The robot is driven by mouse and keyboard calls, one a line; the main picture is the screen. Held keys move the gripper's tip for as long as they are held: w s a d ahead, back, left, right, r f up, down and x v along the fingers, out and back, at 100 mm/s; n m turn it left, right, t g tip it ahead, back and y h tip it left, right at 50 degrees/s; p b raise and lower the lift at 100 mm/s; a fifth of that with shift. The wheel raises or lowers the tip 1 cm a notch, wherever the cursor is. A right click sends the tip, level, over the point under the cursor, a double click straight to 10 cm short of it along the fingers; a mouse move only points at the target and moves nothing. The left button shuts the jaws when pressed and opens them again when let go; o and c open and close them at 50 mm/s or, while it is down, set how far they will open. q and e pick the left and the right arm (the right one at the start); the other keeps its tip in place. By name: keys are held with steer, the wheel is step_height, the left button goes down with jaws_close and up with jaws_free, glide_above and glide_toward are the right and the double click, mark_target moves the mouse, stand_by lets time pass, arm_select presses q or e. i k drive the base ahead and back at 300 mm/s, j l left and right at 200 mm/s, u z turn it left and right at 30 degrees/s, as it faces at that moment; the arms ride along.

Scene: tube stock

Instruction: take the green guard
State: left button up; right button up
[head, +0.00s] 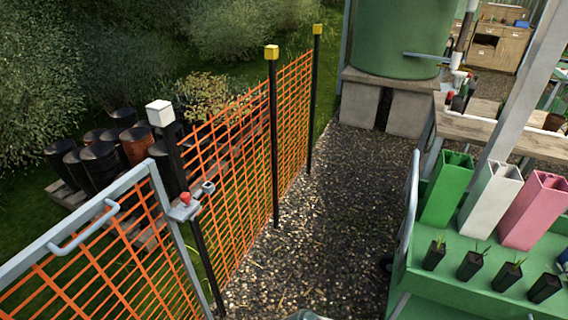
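The green guard (446,190) is a square, open-topped tube at the right of the head view. It stands slightly tilted on a green cart (440,262), leftmost in a row of three guards. A white guard (490,199) stands just right of it, and a pink guard (533,212) right of that. The green guard's lower end meets the cart near the seedling pots. Neither of my grippers shows in this view. A small pale shape at the bottom edge is too cut off to tell.
Several black seedling pots (472,265) stand along the cart in front of the guards. A grey post (519,90) rises behind them. An orange mesh fence (237,137) with a gate lines the left. The gravel path (330,225) between fence and cart is clear. A green tank (400,38) stands behind.

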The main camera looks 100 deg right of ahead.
mark_target(453, 172)
steer(key=z, duration=4.55)
steer(key=j+z, duration=0.15)
steer(key=z, duration=0.3)
steer(key=i+j+z, duration=0.1)
steer(key=z, duration=0.35)
steer(key=j+z, duration=0.3)
steer(key=z, duration=0.2)
steer(key=j+z, duration=0.2)
steer(key=z, duration=0.25)
